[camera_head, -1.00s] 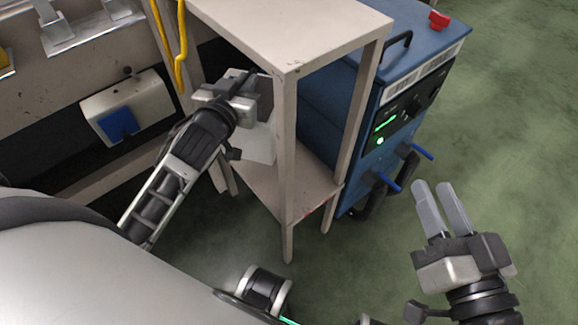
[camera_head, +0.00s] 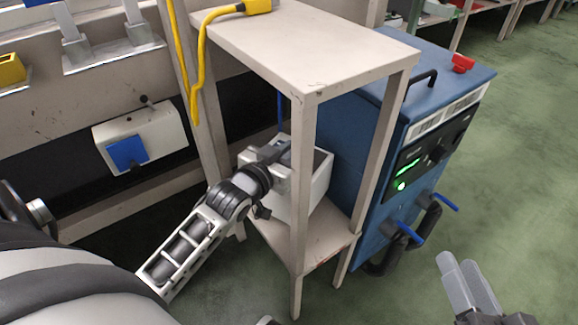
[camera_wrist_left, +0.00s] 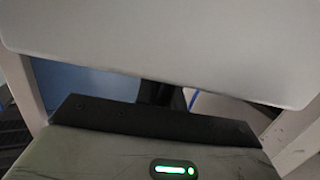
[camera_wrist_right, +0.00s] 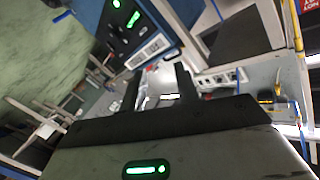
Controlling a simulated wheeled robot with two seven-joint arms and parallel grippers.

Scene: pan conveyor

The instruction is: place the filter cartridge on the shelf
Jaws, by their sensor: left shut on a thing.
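The filter cartridge, as I take it, is a pale boxy block (camera_head: 281,202) with a darker top, inside the open frame of the shelf stand (camera_head: 312,70). In the left wrist view its flat pale face (camera_wrist_left: 160,40) fills the top. My left gripper (camera_head: 277,150) is shut on its upper edge; the fingertips are mostly hidden. The block hangs over or stands on the lower shelf (camera_head: 318,241); a front post covers part of it, and I cannot tell whether it touches. My right gripper (camera_head: 463,272) is open and empty, away at the lower right; its fingers also show in the right wrist view (camera_wrist_right: 162,85).
A blue machine (camera_head: 435,85) with handles and a red knob stands close to the right of the stand. A yellow cabled device (camera_head: 257,6) lies on the stand's top. A conveyor side with a grey box and blue flap (camera_head: 127,152) is at left. Green floor at right is clear.

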